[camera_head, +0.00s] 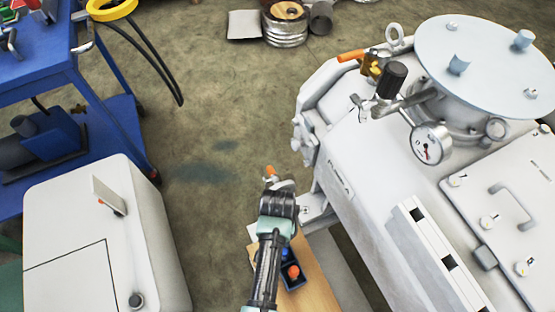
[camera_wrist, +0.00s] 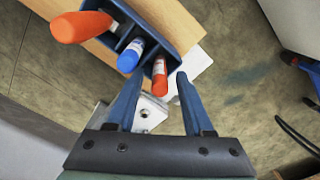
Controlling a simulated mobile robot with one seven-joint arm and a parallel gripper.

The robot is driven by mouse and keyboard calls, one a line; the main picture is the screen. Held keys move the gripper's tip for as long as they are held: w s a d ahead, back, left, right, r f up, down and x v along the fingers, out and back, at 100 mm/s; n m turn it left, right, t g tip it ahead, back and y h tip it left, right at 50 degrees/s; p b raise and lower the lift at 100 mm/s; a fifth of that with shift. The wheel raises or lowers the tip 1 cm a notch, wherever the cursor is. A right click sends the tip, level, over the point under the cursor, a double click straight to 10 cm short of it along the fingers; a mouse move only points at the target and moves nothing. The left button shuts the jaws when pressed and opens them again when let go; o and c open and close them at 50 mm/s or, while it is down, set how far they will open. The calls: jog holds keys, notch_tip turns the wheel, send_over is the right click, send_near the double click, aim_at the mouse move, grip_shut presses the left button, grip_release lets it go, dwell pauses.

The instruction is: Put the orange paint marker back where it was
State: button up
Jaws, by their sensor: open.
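The orange paint marker (camera_wrist: 160,77) stands in the end slot of a dark blue holder (camera_wrist: 175,25) in the wrist view. A blue marker (camera_wrist: 131,55) is beside it, and a larger orange-handled item (camera_wrist: 82,27) is at the holder's other end. My gripper (camera_wrist: 157,90) is open, with its fingertips on either side of the orange marker's lower end in the picture. I cannot tell whether they touch it. In the head view, the holder (camera_head: 296,283) is partly behind my arm, and the orange marker cannot be made out.
The holder sits on a wooden board (camera_head: 318,287) beside the large white machine (camera_head: 365,165). A pale fitting with an orange tip (camera_head: 270,170) shows just beyond my arm. A white cabinet (camera_head: 75,225) and blue cart (camera_head: 100,100) stand left. Floor between is open.

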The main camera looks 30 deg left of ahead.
notch_tip(320, 180, up, 10)
jog(key=shift+r+p, duration=0.1)
jog(key=shift+p, duration=1.1)
jog(key=shift+s, duration=0.1)
